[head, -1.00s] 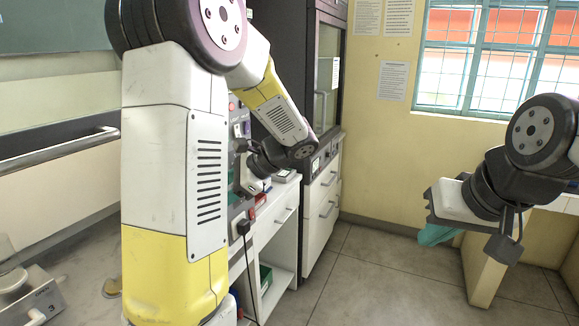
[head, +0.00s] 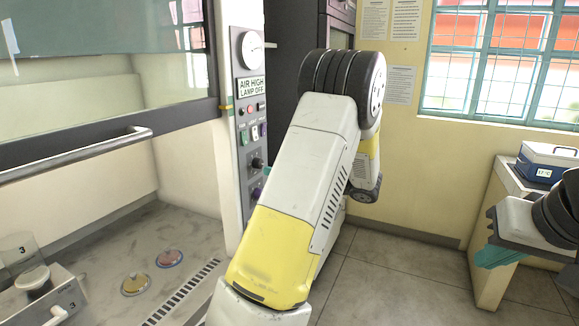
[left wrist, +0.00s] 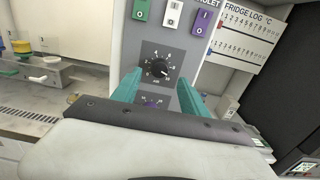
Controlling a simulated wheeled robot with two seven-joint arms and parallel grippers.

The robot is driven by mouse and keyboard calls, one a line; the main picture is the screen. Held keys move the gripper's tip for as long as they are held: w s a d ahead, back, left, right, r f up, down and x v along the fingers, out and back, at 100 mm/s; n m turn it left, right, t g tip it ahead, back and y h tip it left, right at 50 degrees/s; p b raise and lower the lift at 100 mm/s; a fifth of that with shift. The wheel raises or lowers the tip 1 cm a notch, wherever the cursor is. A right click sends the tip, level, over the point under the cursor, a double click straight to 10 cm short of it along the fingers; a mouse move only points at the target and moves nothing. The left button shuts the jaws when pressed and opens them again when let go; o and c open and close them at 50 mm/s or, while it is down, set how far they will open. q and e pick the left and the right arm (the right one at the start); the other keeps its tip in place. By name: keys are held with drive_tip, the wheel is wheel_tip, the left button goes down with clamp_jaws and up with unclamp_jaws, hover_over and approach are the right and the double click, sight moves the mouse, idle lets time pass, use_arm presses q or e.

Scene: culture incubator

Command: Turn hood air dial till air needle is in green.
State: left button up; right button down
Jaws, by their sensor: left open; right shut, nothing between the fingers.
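The black air dial (left wrist: 159,68) sits on a grey plate with a numbered scale; it also shows on the panel in the head view (head: 257,163). My left gripper (left wrist: 158,92) is open, its teal fingers pointing at the panel on either side of the dial's line, apparently without gripping it. In the head view my left arm hides most of that gripper. The round white air gauge (head: 252,45) is at the panel top; its needle and green band are too small to read. A sign (head: 252,87) below reads AIR HIGH, LAMP OFF. My right gripper (head: 499,256) is shut and empty at the right.
A purple knob (left wrist: 152,103) is just below the dial. Coloured switches (left wrist: 173,13) are above it. The hood's raised sash and rail (head: 80,155) are at the left, over a bench with dishes (head: 136,284). A blue-and-white box (head: 545,163) stands on the right counter.

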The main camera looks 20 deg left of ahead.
sight(261, 164)
use_arm(q)
drive_tip(key=shift+w+a, duration=0.15)
drive_tip(key=shift+a, duration=2.05)
clamp_jaws()
